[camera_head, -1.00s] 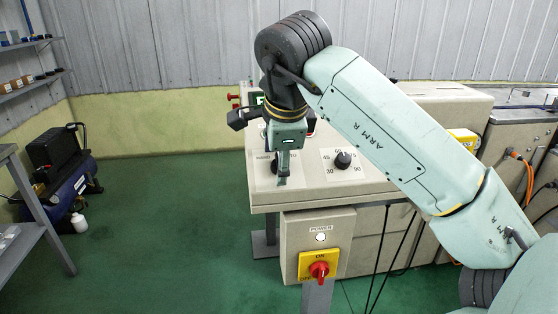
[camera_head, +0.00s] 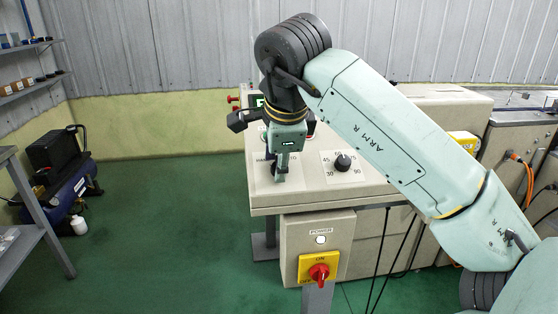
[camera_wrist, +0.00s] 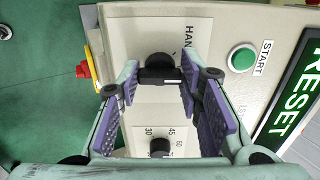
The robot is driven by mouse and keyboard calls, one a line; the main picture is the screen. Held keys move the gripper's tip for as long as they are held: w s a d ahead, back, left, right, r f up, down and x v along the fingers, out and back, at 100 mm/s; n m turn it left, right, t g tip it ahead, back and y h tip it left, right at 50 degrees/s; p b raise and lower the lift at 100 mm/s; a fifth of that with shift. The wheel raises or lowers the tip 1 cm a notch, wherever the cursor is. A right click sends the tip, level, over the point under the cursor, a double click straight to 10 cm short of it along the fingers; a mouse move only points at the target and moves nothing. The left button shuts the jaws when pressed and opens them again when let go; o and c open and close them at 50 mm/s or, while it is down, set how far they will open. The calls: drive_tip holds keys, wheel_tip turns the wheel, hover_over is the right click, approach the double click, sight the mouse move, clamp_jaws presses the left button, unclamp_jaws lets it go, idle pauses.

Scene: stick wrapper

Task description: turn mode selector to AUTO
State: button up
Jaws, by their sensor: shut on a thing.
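The mode selector is a black knob (camera_wrist: 157,62) on the beige panel, with part of the HAND label beside it in the wrist view. A dark bar with a pale mark lies across it. My gripper (camera_wrist: 160,78) is shut on the knob, its purple-padded fingers on either side. In the head view my gripper (camera_head: 281,174) points down onto the panel's left part and hides much of the knob. The HAND and AUTO lettering is partly covered there, so the knob's exact setting cannot be told.
A second black dial (camera_head: 343,161) with number marks is right of the selector. A green START button (camera_wrist: 242,58) and a RESET display (camera_wrist: 298,95) are nearby. A red power switch (camera_head: 319,271) is on the box below.

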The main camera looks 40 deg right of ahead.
drive_tip(key=shift+f+m, duration=0.1)
drive_tip(key=shift+m, duration=0.2)
drive_tip(key=m+b, duration=0.2)
drive_tip(key=b, duration=0.1)
drive_tip(key=shift+f+m, duration=0.1)
drive_tip(key=shift+m, duration=0.2)
drive_tip(key=m+b, duration=0.2)
drive_tip(key=m, duration=0.3)
drive_tip(key=shift+r+b, duration=0.2)
drive_tip(key=shift+b, duration=0.15)
drive_tip(key=shift+m, duration=0.4)
drive_tip(key=o, duration=1.2)
drive_tip(key=shift+c, duration=0.2)
